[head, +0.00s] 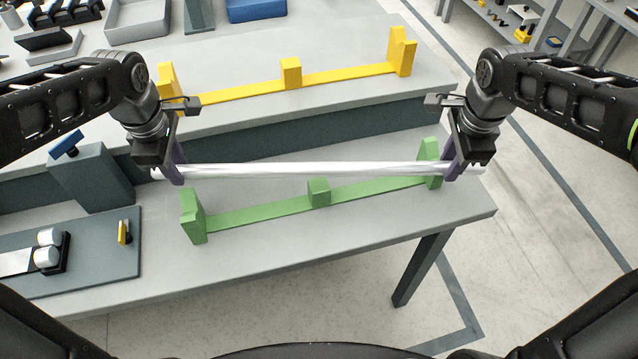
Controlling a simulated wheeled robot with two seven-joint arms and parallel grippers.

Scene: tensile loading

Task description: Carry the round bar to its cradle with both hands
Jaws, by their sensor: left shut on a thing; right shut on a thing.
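A long shiny round bar (310,170) spans the space between my two grippers. My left gripper (172,165) is shut on the bar near its left end. My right gripper (455,165) is shut on it near its right end. In the picture the bar passes above the green cradle (260,212), nearly level, while the cradle slants up to the right. The bar overlaps the cradle's right upright; whether they touch cannot be told. A yellow cradle (245,92) stands farther back on a raised shelf and is empty.
A dark fixture with a blue top (66,144) and a plate (100,240) with rollers and a yellow lever stand at left. Grey trays and a blue bin (256,10) are at the back. The front of the grey table (330,240) is clear.

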